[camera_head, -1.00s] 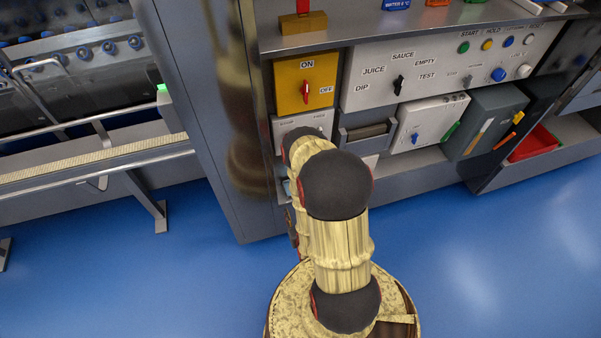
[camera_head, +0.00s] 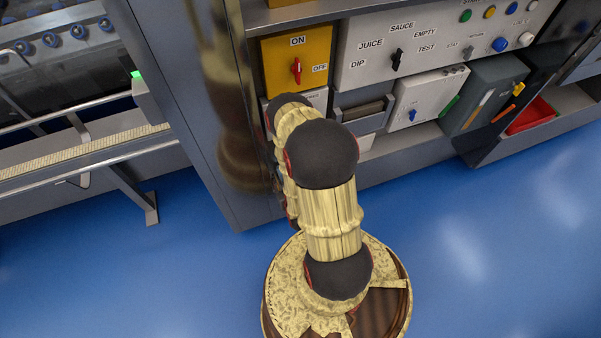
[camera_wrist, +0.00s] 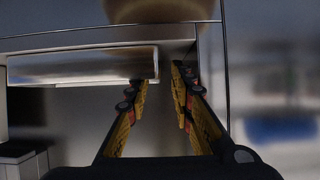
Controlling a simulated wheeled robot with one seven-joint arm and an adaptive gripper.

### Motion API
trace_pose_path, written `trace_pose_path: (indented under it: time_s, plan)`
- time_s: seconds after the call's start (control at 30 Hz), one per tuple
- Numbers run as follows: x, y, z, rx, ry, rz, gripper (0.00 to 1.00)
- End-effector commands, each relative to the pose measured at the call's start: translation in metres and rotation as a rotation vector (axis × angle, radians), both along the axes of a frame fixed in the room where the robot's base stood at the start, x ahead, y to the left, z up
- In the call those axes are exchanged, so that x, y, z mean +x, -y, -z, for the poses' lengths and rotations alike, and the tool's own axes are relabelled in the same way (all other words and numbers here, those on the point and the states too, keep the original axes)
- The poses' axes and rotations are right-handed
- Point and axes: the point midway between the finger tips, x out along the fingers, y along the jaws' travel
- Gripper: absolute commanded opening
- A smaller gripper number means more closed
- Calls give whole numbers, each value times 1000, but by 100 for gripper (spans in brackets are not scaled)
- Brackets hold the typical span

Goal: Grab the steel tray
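In the wrist view, a shiny steel piece with a flat front face (camera_wrist: 80,66) lies across the upper left; it looks like the steel tray, but I cannot be sure. Its right end is close to the left fingertip of my gripper (camera_wrist: 158,76). The two yellow-and-black fingers are apart with a gap between their tips, and nothing shows held between them. Whether the left finger touches the steel piece I cannot tell. In the head view my gripper is hidden behind my own arm, and I cannot make out the tray there.
A steel cabinet stands ahead with a yellow switch box (camera_head: 297,62), a white control panel (camera_head: 430,45), a white box (camera_head: 424,97) and a red bin (camera_head: 531,115) on its lower shelf. A railed conveyor (camera_head: 85,152) is at left. Blue floor (camera_head: 480,230) is clear at right.

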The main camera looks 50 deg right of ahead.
Motion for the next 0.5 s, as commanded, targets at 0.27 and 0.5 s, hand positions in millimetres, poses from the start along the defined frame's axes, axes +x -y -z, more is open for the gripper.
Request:
trace_pose_path:
  time_s: [0.27,0.5]
  plan:
    - [15,9,10,1,-1,1,24]
    - [15,9,10,1,0,0,16]
